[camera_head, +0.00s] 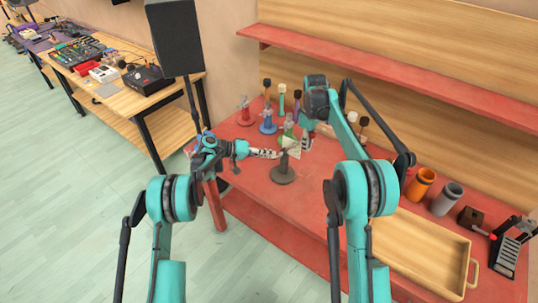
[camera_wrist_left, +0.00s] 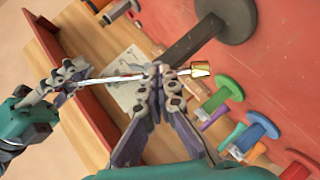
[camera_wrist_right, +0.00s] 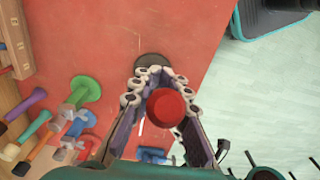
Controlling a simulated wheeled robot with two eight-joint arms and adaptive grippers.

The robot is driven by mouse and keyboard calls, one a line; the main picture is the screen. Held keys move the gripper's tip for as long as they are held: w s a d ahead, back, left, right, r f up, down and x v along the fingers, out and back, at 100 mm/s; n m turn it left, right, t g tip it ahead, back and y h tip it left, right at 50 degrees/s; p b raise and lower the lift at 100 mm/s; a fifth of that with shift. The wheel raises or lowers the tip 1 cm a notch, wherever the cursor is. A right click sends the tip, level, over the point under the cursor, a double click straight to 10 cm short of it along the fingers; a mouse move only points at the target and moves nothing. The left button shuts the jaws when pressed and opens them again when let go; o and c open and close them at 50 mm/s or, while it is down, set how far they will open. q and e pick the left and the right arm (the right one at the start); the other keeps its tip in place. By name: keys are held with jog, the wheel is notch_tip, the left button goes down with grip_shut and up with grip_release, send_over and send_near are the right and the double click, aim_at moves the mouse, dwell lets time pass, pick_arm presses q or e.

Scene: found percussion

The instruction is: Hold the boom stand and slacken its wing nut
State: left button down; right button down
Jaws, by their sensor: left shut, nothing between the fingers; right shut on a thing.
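The boom stand (camera_head: 283,175) stands upright on the red table, with a dark round base and a short dark post. Its base also shows in the left wrist view (camera_wrist_left: 228,15). A thin pale boom rod runs across that view to a brass-coloured piece (camera_wrist_left: 201,68). My left gripper (camera_head: 279,154) is shut and empty, its tips close by the top of the post; they hide the joint, and I cannot make out the wing nut. My right gripper (camera_wrist_left: 68,80) is shut on the boom's far end. A red round cap (camera_wrist_right: 166,106) shows between its fingers.
Several coloured small stands, blue (camera_head: 268,123) and red (camera_head: 245,112) among them, stand behind. A wooden tray (camera_head: 425,250), an orange cup (camera_head: 420,184) and a grey cup (camera_head: 446,198) are at right. A red shelf (camera_head: 390,70) overhangs the back.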

pick_arm(q)
jog(key=w+v, duration=0.2)
jog(key=v, duration=1)
jog(key=shift+a+r, duration=0.3)
jog(key=shift+a, duration=0.05)
pick_arm(e)
jog(key=c, duration=1.4)
grip_release()
pick_arm(q)
jog(key=shift+w, duration=0.1)
pick_arm(e)
jog(key=shift+o, duration=0.2)
jog(key=shift+r, duration=0.1)
